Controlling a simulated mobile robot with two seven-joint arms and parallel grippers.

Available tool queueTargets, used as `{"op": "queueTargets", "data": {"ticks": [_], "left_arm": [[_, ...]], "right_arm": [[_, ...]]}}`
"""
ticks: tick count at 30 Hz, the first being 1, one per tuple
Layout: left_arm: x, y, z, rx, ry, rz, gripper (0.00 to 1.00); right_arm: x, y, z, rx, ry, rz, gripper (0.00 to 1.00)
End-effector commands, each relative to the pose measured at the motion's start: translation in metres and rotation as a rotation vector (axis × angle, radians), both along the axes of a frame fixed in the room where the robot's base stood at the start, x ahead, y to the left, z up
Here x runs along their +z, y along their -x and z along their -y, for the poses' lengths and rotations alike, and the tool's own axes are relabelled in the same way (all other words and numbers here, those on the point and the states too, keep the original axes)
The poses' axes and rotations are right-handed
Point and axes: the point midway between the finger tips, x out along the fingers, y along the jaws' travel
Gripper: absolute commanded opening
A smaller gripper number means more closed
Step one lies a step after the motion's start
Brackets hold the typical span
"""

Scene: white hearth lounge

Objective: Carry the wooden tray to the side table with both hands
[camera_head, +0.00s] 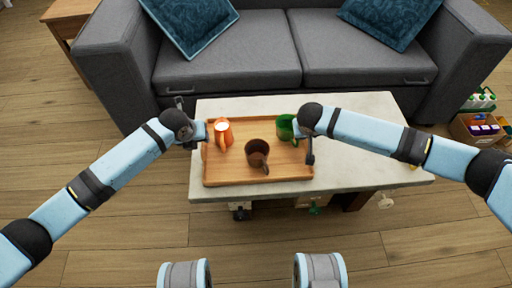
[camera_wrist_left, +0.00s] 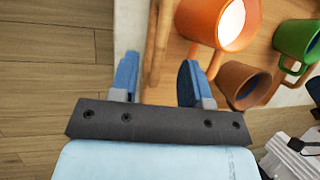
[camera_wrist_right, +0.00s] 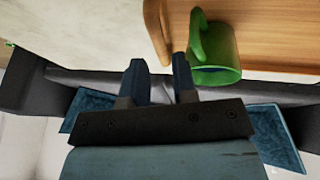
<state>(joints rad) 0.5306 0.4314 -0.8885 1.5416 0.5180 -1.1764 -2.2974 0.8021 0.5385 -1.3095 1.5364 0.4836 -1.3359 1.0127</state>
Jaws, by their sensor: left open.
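The wooden tray (camera_head: 230,180) lies flat on the pale coffee table. An orange mug (camera_head: 224,133), a brown mug (camera_head: 257,154) and a green mug (camera_head: 286,127) stand on it. My left gripper (camera_head: 198,134) is at the tray's left side; in the left wrist view its open fingers (camera_wrist_left: 157,80) are on either side of the tray's edge, with a gap. The contact itself is partly hidden.
The coffee table (camera_head: 365,158) has bare room right of the tray. A grey sofa (camera_head: 240,62) with blue cushions stands behind it. A wooden side table (camera_head: 70,12) is at the far left. Boxes (camera_head: 478,127) stand at the right.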

Motion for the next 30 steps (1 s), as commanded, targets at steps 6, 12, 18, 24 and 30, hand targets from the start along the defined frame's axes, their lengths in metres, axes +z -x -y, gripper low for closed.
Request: {"op": "queueTargets", "data": {"ticks": [6, 12, 18, 24, 30], "left_arm": [[-0.032, -0.014, 0.007, 0.002, 0.001, -0.001, 0.43], [-0.045, -0.019, 0.009, 0.0, 0.0, 0.0, 0.43], [-0.047, -0.02, 0.009, 0.0, 0.0, 0.001, 0.43], [-0.047, -0.02, 0.009, 0.0, 0.0, 0.001, 0.27], [-0.047, -0.02, 0.009, 0.0, 0.0, 0.0, 0.0]], "right_arm": [[-0.031, -0.014, 0.006, 0.0, 0.001, 0.0, 0.26], [-0.045, -0.02, 0.009, 0.0, 0.001, 0.001, 0.26], [-0.047, -0.02, 0.009, 0.0, 0.0, 0.001, 0.26], [-0.047, -0.02, 0.009, 0.0, 0.0, 0.0, 0.1], [-0.047, -0.02, 0.009, 0.0, 0.0, 0.0, 0.0]]}}
